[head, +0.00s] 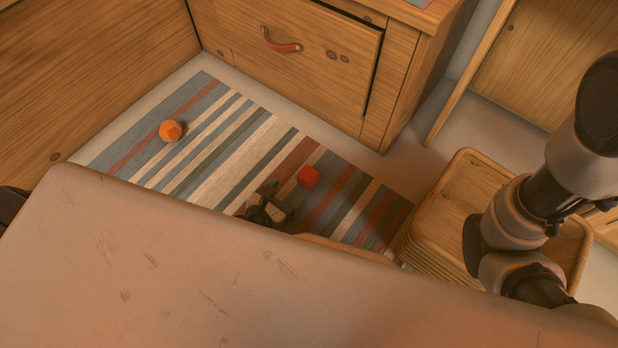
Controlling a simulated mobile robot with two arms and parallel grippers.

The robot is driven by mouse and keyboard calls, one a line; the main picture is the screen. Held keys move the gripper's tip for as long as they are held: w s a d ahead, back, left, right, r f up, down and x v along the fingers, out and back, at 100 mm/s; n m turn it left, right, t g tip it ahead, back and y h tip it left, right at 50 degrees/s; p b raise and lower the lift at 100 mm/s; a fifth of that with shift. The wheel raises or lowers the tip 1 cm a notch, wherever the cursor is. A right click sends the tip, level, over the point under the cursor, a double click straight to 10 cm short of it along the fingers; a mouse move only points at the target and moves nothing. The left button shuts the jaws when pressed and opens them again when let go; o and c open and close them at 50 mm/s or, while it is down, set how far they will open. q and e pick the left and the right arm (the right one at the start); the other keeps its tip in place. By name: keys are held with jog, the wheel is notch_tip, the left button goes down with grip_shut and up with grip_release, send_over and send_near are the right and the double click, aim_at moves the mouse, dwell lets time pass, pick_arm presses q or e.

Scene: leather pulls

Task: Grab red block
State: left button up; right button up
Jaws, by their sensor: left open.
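The red block (308,176) is a small cube lying on the striped rug (255,148), near the rug's right part. My left gripper (274,200) is dark, small in the picture, and low over the rug just left of and nearer than the block. It is open and apart from the block in the picture, with nothing seen between its fingers. The foreground hides most of my left arm. My right arm stands at the right edge, but its gripper does not show.
An orange faceted ball (171,130) lies on the rug's far left. A wooden cabinet with a drawer and red leather pull (281,43) stands behind the rug. The rug between ball and block is clear.

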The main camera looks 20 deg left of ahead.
aim_at(302, 181)
pick_arm(q)
jog(key=b+x, duration=0.1)
jog(key=x, duration=0.7)
jog(key=shift+d, duration=0.2)
jog(key=c, duration=1)
jog(key=shift+r, duration=0.15)
